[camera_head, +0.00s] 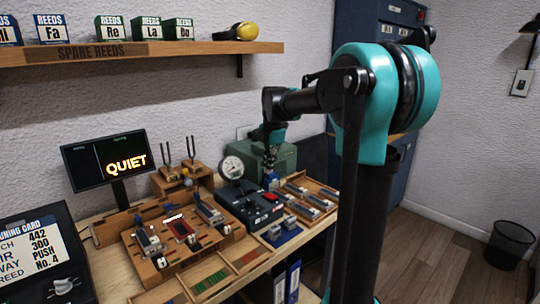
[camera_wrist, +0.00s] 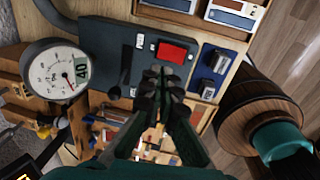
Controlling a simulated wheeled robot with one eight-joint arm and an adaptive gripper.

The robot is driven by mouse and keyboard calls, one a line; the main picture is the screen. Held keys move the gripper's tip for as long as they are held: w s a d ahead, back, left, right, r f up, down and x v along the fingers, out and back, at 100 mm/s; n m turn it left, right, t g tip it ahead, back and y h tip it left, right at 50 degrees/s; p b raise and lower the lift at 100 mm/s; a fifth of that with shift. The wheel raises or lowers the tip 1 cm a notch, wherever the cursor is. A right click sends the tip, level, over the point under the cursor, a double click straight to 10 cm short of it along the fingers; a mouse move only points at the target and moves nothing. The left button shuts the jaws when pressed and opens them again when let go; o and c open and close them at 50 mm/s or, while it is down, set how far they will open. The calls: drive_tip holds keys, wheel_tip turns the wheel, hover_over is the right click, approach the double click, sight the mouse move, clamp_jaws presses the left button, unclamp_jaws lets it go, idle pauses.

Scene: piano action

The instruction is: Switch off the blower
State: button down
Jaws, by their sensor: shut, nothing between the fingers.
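A dark control box (camera_wrist: 118,62) with a red switch (camera_wrist: 172,52) and a slot with a lever fills the upper middle of the wrist view. The box (camera_head: 247,205) stands on the bench in the head view, with the red switch (camera_head: 270,197) on its top. A round gauge (camera_wrist: 60,77) with a digital readout of 40 sits beside the box. My gripper (camera_wrist: 160,82) is shut and empty, its fingertips over the box close to the red switch in the picture. I cannot tell whether they touch it. In the head view the fingertips are hard to make out.
A green housing (camera_head: 282,157) stands behind the box. A screen (camera_head: 105,160) reads QUIET. A wooden reed rack (camera_head: 150,270), tuning forks (camera_head: 180,155) and trays (camera_head: 318,190) crowd the bench.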

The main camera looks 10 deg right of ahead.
drive_tip(key=r, duration=0.5)
drive_tip(key=shift+w+a, duration=0.15)
drive_tip(key=shift+w, duration=0.05)
